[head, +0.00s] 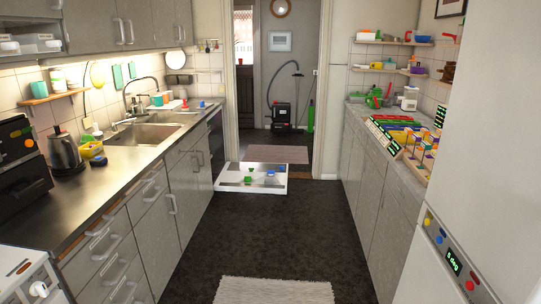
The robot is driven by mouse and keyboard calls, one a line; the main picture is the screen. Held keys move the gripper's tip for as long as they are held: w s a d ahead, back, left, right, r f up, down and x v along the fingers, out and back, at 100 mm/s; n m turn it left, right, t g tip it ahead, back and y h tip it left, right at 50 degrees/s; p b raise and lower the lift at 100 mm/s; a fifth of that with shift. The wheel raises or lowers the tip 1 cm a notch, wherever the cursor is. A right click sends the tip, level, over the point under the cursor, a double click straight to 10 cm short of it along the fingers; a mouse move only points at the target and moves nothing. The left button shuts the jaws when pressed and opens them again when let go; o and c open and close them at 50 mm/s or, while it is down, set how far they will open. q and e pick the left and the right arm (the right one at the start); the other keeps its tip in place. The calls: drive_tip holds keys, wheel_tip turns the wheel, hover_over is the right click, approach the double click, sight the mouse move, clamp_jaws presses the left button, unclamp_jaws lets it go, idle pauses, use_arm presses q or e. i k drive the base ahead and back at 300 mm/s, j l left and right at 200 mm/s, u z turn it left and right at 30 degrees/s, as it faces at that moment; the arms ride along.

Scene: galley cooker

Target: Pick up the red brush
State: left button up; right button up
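I cannot make out a red brush for certain. A small red item (185,102) stands by the far end of the sink on the left counter, with a small blue and red item (202,104) to its right. Another red item (408,35) is on the upper right wall shelf. All are too small to identify. Neither of my grippers shows in the head view.
The left counter (100,185) holds a kettle (65,150) and a sink (145,134). The right counter (388,140) carries colourful trays. A white open appliance door (225,178) with small items juts low across the aisle.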

sight(185, 107)
drive_tip(key=i+u, duration=0.15)
drive_tip(key=i, duration=0.7)
drive_tip(key=i+u, duration=0.2)
drive_tip(key=i, duration=0.65)
drive_tip(key=i+l+u, duration=0.15)
drive_tip(key=i, duration=0.65)
drive_tip(key=i+u, duration=0.25)
drive_tip(key=i, duration=0.5)
drive_tip(key=i+u, duration=0.25)
drive_tip(key=i, duration=0.55)
drive_tip(key=i+l+u, duration=0.15)
drive_tip(key=u, duration=0.3)
drive_tip(key=i+l+u, duration=0.1)
drive_tip(key=u, duration=0.35)
drive_tip(key=l+u, duration=0.3)
drive_tip(key=u, duration=0.15)
drive_tip(key=i+l, duration=0.05)
